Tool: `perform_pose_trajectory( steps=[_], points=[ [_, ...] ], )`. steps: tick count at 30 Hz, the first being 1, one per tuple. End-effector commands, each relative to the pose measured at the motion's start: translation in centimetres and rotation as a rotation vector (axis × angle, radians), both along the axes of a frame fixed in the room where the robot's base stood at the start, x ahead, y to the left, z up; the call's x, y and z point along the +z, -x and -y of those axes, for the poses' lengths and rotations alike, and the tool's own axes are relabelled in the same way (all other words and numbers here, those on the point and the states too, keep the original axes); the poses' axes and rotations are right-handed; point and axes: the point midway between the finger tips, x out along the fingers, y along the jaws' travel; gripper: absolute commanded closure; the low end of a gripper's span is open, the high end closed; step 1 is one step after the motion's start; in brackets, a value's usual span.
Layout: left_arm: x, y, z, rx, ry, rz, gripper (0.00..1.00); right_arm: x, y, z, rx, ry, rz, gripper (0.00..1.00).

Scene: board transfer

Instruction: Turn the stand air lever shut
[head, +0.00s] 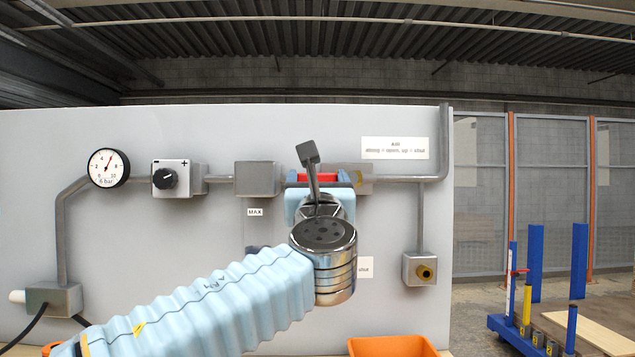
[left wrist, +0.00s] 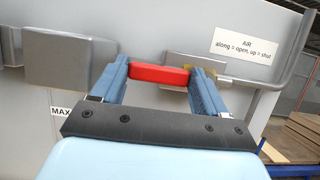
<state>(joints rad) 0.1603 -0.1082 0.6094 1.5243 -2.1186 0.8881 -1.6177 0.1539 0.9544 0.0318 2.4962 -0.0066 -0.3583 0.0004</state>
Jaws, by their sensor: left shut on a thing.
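The red air lever (head: 325,177) lies level, along the pipe on the grey panel. In the left wrist view the red lever (left wrist: 160,75) spans the space between my two blue fingers. My left gripper (left wrist: 161,68) is shut on it, one finger at each end. In the head view my left gripper (head: 318,183) is partly hidden behind my wrist. A white label (left wrist: 244,46) right of the lever reads "AIR, along = open, up = shut". The lever's pivot is hard to make out behind the finger. My right gripper is out of view.
A dial gauge (head: 108,168), a knob box (head: 178,178) and a plain grey box (head: 257,179) sit along the pipe to the left. An outlet box (head: 419,269) is lower right. An orange bin (head: 392,347) stands below. A blue stand (head: 536,262) is off to the right.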

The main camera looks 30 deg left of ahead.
Motion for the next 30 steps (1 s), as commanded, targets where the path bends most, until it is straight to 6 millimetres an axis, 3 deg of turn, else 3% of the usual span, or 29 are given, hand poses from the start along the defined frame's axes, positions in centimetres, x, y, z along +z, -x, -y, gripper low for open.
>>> perform_pose_trajectory(
  steps=[11,30],
  points=[
    [0.4,0.0,0.0,-0.002,-0.05,-0.03,0.81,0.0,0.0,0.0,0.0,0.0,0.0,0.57],
    [2.8,-0.3,0.5,-0.003,-0.419,-0.256,0.81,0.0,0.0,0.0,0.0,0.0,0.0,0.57]
  ],
)
